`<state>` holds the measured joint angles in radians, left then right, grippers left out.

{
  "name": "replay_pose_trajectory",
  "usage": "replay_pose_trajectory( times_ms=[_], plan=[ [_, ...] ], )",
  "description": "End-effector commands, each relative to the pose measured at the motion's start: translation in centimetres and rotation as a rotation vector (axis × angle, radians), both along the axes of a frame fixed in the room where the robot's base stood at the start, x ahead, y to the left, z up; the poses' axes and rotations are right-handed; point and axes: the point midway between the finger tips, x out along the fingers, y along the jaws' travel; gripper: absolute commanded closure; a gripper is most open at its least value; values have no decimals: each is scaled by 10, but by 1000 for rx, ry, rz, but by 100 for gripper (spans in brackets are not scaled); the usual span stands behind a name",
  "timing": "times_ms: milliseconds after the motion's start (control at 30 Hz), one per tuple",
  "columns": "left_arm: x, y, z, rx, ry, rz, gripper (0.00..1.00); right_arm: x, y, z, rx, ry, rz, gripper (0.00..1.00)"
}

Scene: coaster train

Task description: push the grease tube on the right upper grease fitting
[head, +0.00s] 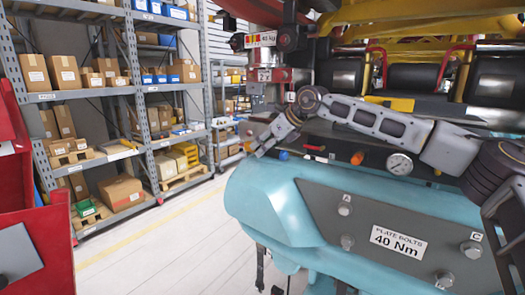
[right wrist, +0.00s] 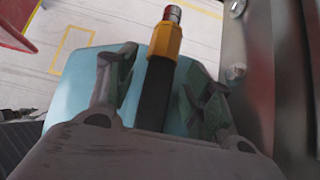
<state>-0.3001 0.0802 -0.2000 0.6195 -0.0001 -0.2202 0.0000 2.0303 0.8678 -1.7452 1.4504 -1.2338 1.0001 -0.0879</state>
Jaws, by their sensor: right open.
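My right gripper (head: 264,140) reaches in from the right above the teal housing. In the right wrist view my right gripper (right wrist: 158,90) is open, one finger on each side of a black tube. I cannot pick out the tube in the head view. I cannot identify the right upper grease fitting in either view. My left gripper does not show.
The teal housing (head: 259,205) carries a grey plate (head: 335,210) with several bolts and a "PLATE BOLTS 40 Nm" label (head: 398,242). A pressure gauge (head: 400,163) and an orange knob (head: 357,158) sit behind it. Shelves (head: 150,95) stand left; floor between is clear.

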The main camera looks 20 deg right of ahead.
Motion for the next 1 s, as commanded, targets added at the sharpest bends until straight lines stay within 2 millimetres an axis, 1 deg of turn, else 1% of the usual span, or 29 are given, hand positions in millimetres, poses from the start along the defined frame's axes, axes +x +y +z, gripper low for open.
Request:
replay_pose_trajectory(
  times_ms=[400, 800, 1000],
  plan=[
    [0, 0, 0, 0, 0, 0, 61, 0, 0, 0, 0, 0, 0, 48],
    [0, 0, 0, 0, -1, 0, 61, 0, 0, 0, 0, 0, 0, 100],
    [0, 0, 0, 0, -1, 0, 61, 0, 0, 2, 2, -2, 0, 100]
  ],
)
